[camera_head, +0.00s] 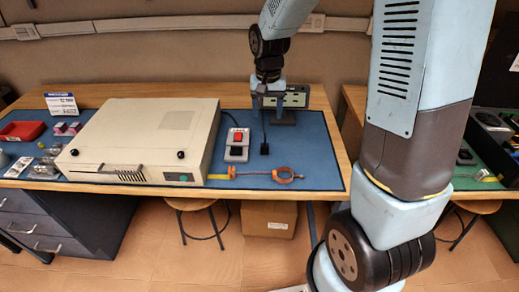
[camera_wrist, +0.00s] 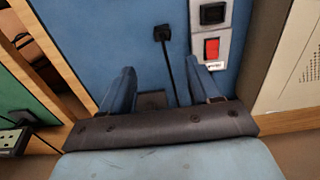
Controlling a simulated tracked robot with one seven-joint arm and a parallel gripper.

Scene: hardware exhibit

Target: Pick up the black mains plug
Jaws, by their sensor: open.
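The black mains plug (camera_head: 264,149) lies on the blue mat, right of a grey switch box with a red rocker. In the wrist view the plug (camera_wrist: 161,33) lies beyond my fingertips, near the top, with its black cable running down between the fingers. My gripper (camera_head: 269,100) is above the back of the mat, farther back than the plug. In the wrist view my gripper (camera_wrist: 163,82) is open, its two blue fingers apart. Nothing is visibly held. A small dark flat piece shows between the fingers, partly hidden by my gripper body.
The switch box (camera_head: 237,145) stands close left of the plug. A large beige case (camera_head: 140,140) fills the mat's left. A grey-green panel unit (camera_head: 297,97) stands behind my gripper. The mat right of the plug is clear.

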